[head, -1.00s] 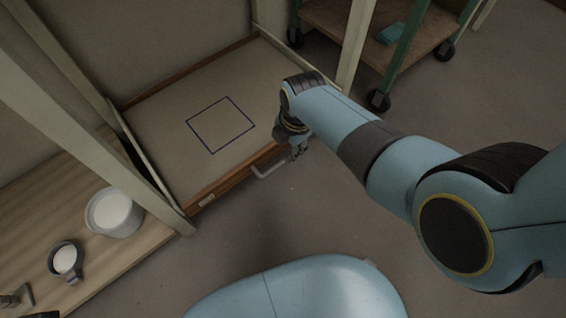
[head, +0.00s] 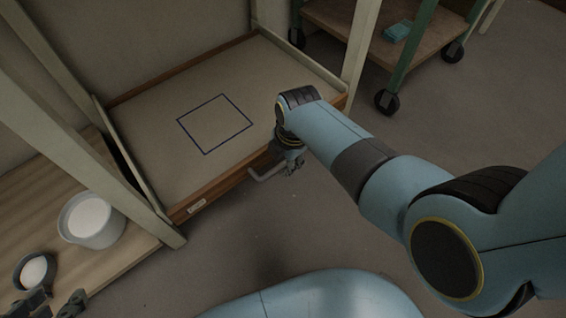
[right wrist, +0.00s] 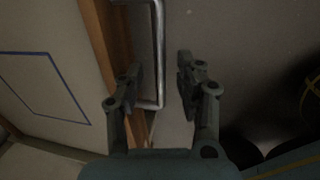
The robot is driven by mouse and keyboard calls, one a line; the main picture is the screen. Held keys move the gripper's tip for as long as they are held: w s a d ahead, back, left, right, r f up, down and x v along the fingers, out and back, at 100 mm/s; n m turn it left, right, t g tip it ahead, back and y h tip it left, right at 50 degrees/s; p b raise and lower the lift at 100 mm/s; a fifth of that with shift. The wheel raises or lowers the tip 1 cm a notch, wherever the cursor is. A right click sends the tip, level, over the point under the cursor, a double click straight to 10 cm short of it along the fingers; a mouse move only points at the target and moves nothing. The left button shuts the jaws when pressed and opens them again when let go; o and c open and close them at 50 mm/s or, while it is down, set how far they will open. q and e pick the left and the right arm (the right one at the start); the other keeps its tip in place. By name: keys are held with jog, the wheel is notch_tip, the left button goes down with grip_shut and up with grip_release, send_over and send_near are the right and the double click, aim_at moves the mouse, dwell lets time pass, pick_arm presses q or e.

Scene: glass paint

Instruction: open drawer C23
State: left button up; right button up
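The drawer front (head: 225,187) is a wooden strip below a pale surface with a blue square outline. A small label (head: 197,207) on it is too small to read. The grey bar handle (head: 262,175) sticks out from the front, and also shows in the right wrist view (right wrist: 159,50). My right gripper (head: 291,167) is at the right end of the handle. In the right wrist view its two fingers (right wrist: 160,80) are apart, with the handle's end between them, nearer the left finger. My left gripper (head: 56,301) is at the bottom left, fingers apart and empty.
A white pot (head: 90,222) and a dark cup with white contents (head: 35,271) stand on the wooden bench (head: 135,250) at left. Pale posts frame the drawer unit. A green wheeled cart (head: 425,55) is at the back right. The floor before the drawer is clear.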

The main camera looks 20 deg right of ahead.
jog(key=shift+w+f+b, duration=0.15)
jog(key=shift+f+b, duration=0.3)
jog(key=shift+f, duration=0.15)
jog(key=shift+c, duration=0.2)
grip_shut()
